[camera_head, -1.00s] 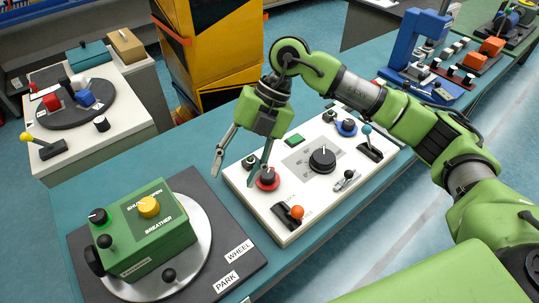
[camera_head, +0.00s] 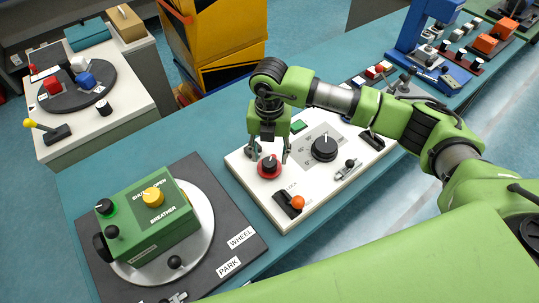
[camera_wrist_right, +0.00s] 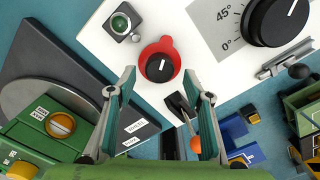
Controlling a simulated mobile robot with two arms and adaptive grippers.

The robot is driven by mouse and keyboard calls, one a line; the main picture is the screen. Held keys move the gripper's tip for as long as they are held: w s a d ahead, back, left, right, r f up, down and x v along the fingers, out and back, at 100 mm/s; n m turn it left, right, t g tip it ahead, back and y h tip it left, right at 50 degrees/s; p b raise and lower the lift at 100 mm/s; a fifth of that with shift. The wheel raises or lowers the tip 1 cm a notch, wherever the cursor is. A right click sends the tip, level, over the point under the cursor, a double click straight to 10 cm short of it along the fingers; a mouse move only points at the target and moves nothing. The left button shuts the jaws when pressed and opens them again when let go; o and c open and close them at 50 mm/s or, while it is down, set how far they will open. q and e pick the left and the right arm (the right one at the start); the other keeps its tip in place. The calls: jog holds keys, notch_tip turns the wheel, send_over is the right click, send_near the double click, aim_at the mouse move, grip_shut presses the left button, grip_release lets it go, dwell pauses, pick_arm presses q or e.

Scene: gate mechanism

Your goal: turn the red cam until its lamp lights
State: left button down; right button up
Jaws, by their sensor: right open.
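The red cam (camera_head: 269,168) is a red disc with a black knob and white pointer, on the white panel (camera_head: 322,187). My right gripper (camera_head: 269,155) is open above the cam. In the wrist view its two fingers lie to either side of the knob, with gaps; contact cannot be told. A round green lamp (camera_wrist_right: 121,22) in a metal mount sits beside the cam. It looks dark green with a pale centre, and I cannot tell whether it is lit. My left gripper is out of view.
A black dial (camera_head: 324,148) with an angle scale, an orange-knobbed lever (camera_head: 297,202) and a small metal lever (camera_head: 348,169) stand near the cam. A green box (camera_head: 150,222) on a round plate stands to the left. A blue press-like frame (camera_head: 423,32) stands at the far right.

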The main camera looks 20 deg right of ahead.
aim_at(269, 162)
jog(key=shift+f, duration=1.55)
jog(key=shift+c, duration=0.5)
jog(key=c, duration=1)
jog(key=shift+f+n+b, duration=0.1)
jog(key=shift+n+b, duration=0.5)
jog(key=shift+b, duration=0.05)
jog(key=n+b, duration=0.7)
jog(key=b, duration=0.1)
jog(key=shift+b, duration=0.35)
jog(key=shift+r+n+b, duration=0.2)
jog(key=shift+n+b, duration=0.9)
jog(key=shift+n, duration=0.3)
